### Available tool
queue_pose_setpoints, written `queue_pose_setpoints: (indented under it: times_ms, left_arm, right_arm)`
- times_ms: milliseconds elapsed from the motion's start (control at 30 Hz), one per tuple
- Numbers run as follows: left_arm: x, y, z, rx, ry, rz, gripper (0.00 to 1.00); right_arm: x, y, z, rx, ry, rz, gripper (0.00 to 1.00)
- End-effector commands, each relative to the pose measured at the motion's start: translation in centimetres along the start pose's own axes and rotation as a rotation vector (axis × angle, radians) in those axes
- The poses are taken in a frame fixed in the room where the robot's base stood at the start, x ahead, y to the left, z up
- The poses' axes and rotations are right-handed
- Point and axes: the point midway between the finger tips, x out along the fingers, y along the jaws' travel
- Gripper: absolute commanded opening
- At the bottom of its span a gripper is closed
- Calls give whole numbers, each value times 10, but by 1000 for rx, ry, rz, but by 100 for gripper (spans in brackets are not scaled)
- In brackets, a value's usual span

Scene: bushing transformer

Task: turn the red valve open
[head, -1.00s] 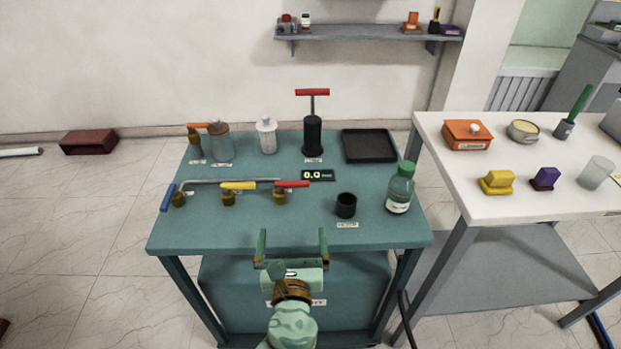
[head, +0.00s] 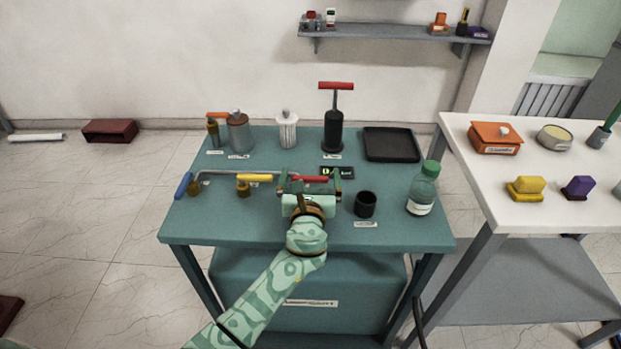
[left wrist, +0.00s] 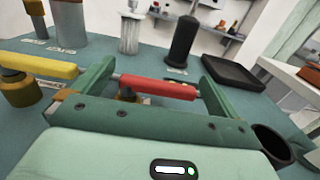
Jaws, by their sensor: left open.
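The red valve has a red lever handle (head: 310,179) that lies roughly sideways across the green table. In the left wrist view the red handle (left wrist: 158,87) shows between my open fingers, with its brass body partly hidden behind the gripper. My left gripper (head: 309,180) is open, with one finger on each side of the handle. I cannot tell whether a finger touches it. The yellow-handled valve (head: 255,178) stands just left of the gripper, its handle (left wrist: 38,65) close to the left finger. My right gripper is not in view.
A blue-handled valve (head: 184,185) stands at the table's left. A black cup (head: 366,205) and a green-capped bottle (head: 422,190) stand right of the gripper. The black pump (head: 333,132) with a red T-handle, a display (head: 338,172) and a black tray (head: 392,145) are behind.

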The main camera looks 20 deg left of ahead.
Motion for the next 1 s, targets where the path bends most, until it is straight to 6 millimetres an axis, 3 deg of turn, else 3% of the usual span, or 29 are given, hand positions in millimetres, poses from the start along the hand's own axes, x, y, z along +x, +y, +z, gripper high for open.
queue_pose_setpoints:
  times_ms: [200,433,767,1000]
  left_arm:
    - [0,0,0,0,0,0,99]
    - [0,0,0,0,0,0,36]
    - [-2,1,2,3,-1,-54,36]
    - [-7,2,3,6,-2,-208,36]
  right_arm:
    - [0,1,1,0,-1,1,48]
    - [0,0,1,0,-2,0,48]
    - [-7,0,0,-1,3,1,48]
    - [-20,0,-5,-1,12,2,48]
